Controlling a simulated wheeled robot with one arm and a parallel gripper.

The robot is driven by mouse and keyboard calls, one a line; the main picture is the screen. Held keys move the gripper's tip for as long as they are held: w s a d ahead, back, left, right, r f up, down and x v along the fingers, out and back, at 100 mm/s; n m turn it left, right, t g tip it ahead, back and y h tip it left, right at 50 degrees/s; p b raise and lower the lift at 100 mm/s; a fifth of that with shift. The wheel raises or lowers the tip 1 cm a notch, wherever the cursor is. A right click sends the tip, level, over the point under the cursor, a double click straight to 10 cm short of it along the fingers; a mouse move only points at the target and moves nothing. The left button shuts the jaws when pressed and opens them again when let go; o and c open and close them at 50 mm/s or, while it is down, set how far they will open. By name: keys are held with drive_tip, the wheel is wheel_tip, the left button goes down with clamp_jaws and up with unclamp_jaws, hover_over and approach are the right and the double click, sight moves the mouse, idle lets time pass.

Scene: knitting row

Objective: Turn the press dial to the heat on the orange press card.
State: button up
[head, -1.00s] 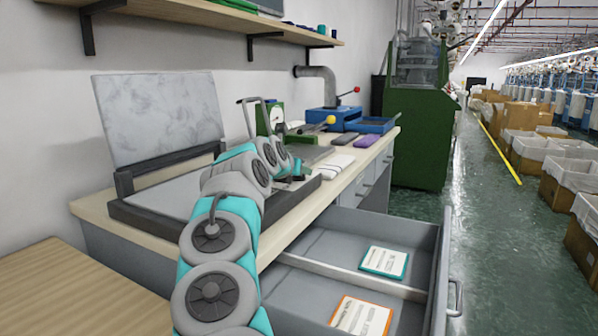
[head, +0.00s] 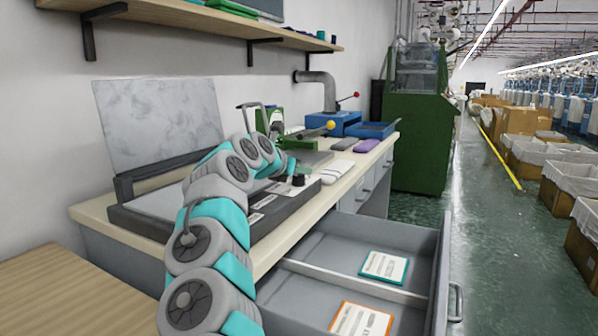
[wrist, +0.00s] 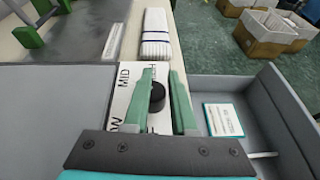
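The press dial is a black round knob (wrist: 157,97) on a white label plate (wrist: 123,97) at the press's front edge; it also shows in the head view (head: 299,180). "MID" is readable on the plate; other words are partly covered by my fingers. I cannot tell where the dial points. My gripper (wrist: 162,76) is open, with one green finger on each side of the knob; contact is unclear. The press (head: 130,221) stands open with its grey plate raised. The orange-bordered press card (head: 361,320) lies in the open drawer, its print too small to read.
The open drawer (head: 432,262) also holds a teal-bordered card (head: 384,266) behind a divider. A folded white cloth (head: 337,172) lies on the bench beyond the dial. Blue and green tools stand farther back.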

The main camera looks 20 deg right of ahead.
drive_tip(key=o, duration=0.7)
drive_tip(key=shift+b+v, duration=0.4)
drive_tip(key=shift+v, duration=3.5)
